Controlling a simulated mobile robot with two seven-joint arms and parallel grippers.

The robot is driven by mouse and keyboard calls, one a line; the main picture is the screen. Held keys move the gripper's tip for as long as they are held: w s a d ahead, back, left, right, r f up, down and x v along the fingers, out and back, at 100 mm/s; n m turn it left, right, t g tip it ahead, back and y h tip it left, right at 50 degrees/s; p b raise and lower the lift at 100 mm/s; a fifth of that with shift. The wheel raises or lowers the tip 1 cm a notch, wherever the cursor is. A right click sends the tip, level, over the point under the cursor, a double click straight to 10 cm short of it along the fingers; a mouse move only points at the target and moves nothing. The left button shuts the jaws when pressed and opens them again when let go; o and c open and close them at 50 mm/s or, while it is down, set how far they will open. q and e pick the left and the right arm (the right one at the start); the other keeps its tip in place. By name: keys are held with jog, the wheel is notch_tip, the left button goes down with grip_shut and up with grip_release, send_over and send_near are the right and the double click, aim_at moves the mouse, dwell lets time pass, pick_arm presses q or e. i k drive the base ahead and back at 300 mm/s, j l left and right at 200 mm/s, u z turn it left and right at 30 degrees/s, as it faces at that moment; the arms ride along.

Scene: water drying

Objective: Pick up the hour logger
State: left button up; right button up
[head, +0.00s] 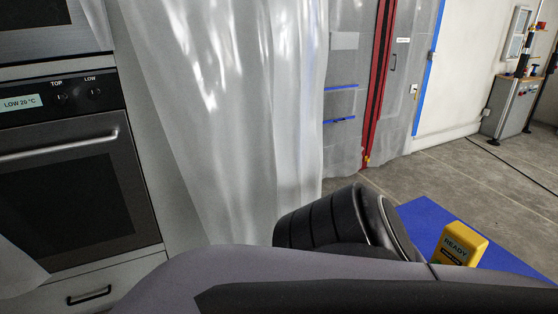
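A small yellow device (460,245) with a dark display reading "READY" stands on a blue surface (515,250) at the lower right of the head view. It may be the hour logger, but no such name shows on it. Its lower part is hidden behind my arm, which crosses the bottom of the view. Neither of my grippers is in view, so I cannot see whether they hold anything.
An oven (75,185) with a "LOW 20 °C" display stands at the left above a drawer (90,294). Clear plastic sheeting (235,110) hangs beside it. A red-zipped plastic doorway (376,80) is behind. Open concrete floor (440,180) and a grey cabinet (508,105) lie at the right.

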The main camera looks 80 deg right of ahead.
aim_at(458, 245)
jog(key=z, duration=3.8)
